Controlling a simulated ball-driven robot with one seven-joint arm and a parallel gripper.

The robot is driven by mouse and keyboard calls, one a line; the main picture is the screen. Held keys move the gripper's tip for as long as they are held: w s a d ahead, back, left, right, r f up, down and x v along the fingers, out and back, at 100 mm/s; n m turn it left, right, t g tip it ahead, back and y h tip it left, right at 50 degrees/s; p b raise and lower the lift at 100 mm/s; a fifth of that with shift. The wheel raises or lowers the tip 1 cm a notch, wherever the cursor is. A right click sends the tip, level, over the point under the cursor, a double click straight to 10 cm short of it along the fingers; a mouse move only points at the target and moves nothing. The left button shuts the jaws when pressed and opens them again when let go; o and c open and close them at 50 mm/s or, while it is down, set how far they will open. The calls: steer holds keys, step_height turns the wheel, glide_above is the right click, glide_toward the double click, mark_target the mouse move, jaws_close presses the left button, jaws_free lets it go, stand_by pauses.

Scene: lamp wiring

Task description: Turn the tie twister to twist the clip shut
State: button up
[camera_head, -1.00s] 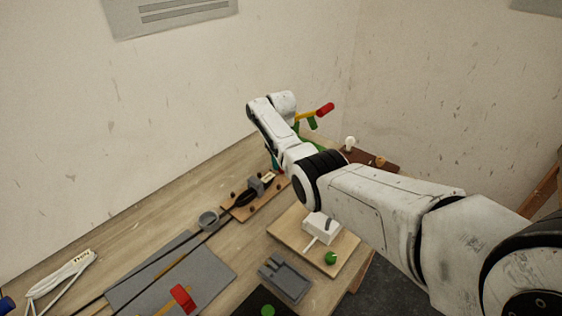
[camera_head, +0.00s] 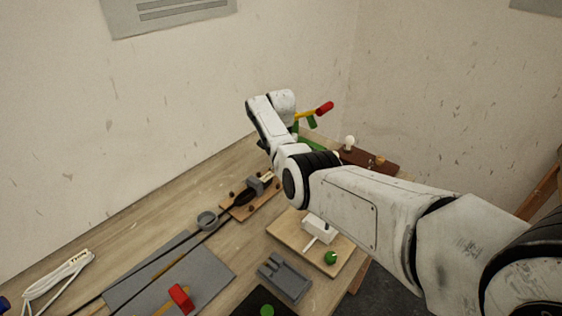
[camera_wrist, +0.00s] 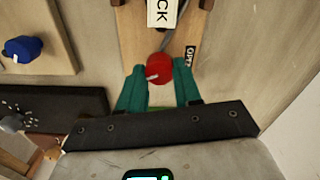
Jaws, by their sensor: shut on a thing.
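A red round knob (camera_wrist: 160,67) with a small pale mark shows in the wrist view on a wooden board (camera_wrist: 135,40). It looks like the tie twister. The teal fingers of my gripper (camera_wrist: 161,80) stand on both sides of the knob, shut on it. A white label ending in "CK" (camera_wrist: 163,12) lies beyond the knob, and a label reading "OPEN" (camera_wrist: 190,56) is to its right. A grey strand runs between the knob and the white label. I cannot make out the clip clearly.
A blue knob (camera_wrist: 23,48) on another board is at the left in the wrist view. In the head view a wooden fixture (camera_head: 240,207), a grey tray (camera_head: 284,277), a white block (camera_head: 319,228) and a white cord (camera_head: 60,280) lie on the table. A red-ended lever (camera_head: 325,108) rises behind my arm.

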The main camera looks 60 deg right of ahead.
steer(key=shift+m, duration=1.5)
steer(key=o, duration=1)
steer(key=shift+o, duration=0.2)
steer(key=shift+r, duration=0.1)
step_height(320, 180, up, 11)
steer(key=b, duration=0.1)
steer(key=shift+f, duration=0.2)
